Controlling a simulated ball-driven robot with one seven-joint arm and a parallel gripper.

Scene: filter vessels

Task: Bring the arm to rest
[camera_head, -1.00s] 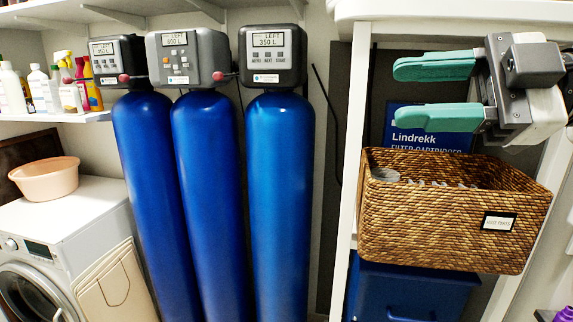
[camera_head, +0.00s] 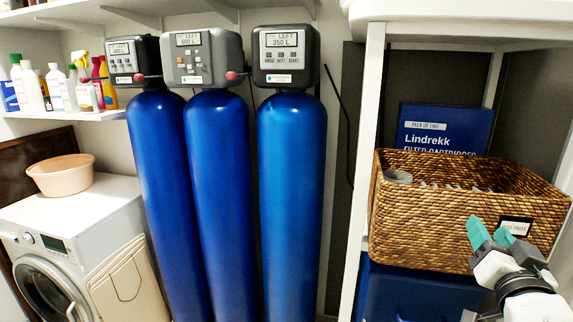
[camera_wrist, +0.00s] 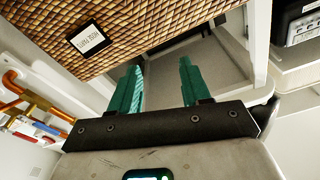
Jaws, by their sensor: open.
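My gripper (camera_head: 492,234) is at the lower right of the head view, in front of the wicker basket's lower right part. Its two teal fingers are apart with nothing between them. In the wrist view my gripper (camera_wrist: 160,85) also shows open and empty, with the basket (camera_wrist: 150,30) above it. I cannot tell the exact gap between the fingers and the basket.
The wicker basket (camera_head: 420,225) with a label stands on a shelf, a blue Lindrekk box (camera_head: 445,125) behind it. Three blue filter vessels (camera_head: 290,200) stand left of the shelf post. A washing machine (camera_head: 75,225) carries a pink basin (camera_head: 62,178). Copper pipes (camera_wrist: 25,95) show in the wrist view.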

